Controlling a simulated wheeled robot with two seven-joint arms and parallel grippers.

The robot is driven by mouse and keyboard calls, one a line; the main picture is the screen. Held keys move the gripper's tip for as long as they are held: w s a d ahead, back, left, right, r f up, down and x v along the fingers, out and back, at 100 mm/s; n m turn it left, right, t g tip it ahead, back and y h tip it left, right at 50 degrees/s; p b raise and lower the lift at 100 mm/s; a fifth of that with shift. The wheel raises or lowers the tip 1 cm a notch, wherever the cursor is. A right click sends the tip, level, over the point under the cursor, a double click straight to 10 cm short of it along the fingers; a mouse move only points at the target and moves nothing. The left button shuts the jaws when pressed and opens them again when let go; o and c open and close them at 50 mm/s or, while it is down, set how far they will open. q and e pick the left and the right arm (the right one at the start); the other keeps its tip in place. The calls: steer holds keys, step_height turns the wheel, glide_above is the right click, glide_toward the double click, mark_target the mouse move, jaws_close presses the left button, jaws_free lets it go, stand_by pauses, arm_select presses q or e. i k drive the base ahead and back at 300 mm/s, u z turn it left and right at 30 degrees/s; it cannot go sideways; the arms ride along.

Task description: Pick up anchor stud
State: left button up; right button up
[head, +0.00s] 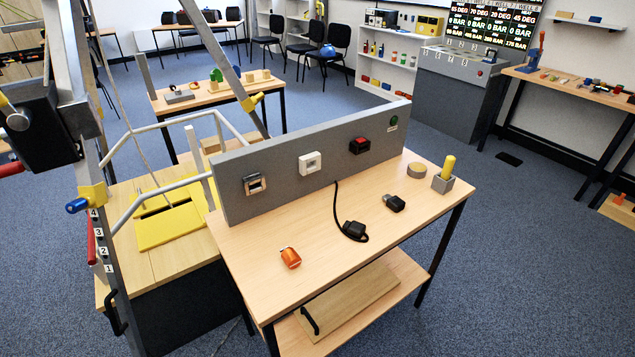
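Nothing in the head view is plainly marked as the anchor stud. One stud-like thing is a yellow peg (448,166) standing upright in a small grey block (443,184) at the right end of the near wooden table (330,275). Another is a yellow fitting with a blue end (78,206) on the tall grey frame at the left. A similar yellow fitting (252,102) sits low on the slanted grey leg behind the panel. I cannot tell which one is the anchor stud. Neither of my grippers shows in this view.
A grey panel (290,190) with sockets stands along the table's back edge. An orange part (290,258), a corded black plug (354,231), another black plug (394,203) and a round disc (416,170) lie on the table.

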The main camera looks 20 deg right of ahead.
mark_target(292, 259)
steer(key=k, duration=0.5)
steer(key=u, duration=1.5)
steer(key=i, duration=1.15)
steer(key=z, duration=2.2)
